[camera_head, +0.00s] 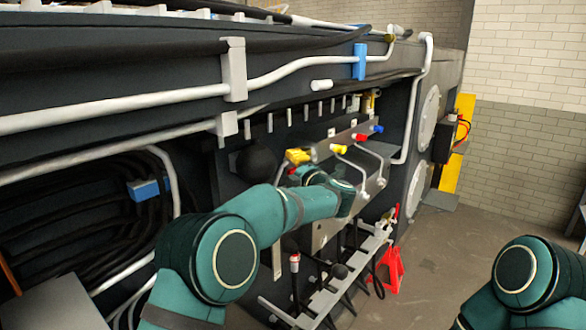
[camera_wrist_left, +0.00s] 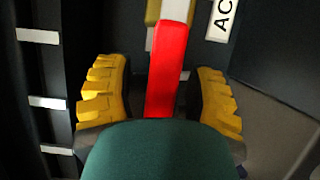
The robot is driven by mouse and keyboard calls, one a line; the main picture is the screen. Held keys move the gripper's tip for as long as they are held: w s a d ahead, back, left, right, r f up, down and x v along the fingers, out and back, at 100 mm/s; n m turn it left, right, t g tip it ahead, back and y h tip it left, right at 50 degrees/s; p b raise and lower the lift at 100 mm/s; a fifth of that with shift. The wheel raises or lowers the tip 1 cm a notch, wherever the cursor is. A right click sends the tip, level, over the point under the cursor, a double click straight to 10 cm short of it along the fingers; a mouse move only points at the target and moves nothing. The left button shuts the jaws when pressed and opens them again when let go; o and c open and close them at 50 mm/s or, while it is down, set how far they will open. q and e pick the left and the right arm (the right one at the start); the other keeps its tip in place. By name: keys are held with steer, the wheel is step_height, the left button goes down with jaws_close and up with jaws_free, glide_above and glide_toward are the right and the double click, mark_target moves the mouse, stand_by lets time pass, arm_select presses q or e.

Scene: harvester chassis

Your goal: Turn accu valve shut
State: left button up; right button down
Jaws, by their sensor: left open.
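The accu valve's red handle (camera_wrist_left: 165,70) stands upright in the left wrist view, below a yellow part (camera_wrist_left: 170,10). A white label (camera_wrist_left: 222,18) beside it shows the letters "AC"; the rest is cut off. My left gripper (camera_wrist_left: 160,92) is open, with one yellow ridged finger on each side of the handle. Gaps show on both sides, so the fingers look apart from it. In the head view my left gripper (camera_head: 296,163) is at the chassis panel, and a bit of red shows beside it. My right gripper is out of view.
A rail with red, blue and yellow couplings (camera_head: 338,149) runs to the right of my left gripper. A lower rack with levers (camera_head: 340,271) is below my arm. A red stand (camera_head: 390,268) is on the floor. Pipes (camera_head: 110,104) run along the top.

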arm_select(q)
steer(key=c, duration=0.9)
steer(key=shift+w+f, duration=0.1)
jaws_close()
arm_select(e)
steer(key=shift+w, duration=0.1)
arm_select(q)
steer(key=shift+f, duration=0.1)
steer(key=shift+d, duration=0.1)
steer(key=shift+p, duration=0.3)
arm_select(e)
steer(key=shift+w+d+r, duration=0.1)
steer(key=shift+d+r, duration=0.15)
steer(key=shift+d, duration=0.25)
arm_select(q)
steer(key=shift+m, duration=0.3)
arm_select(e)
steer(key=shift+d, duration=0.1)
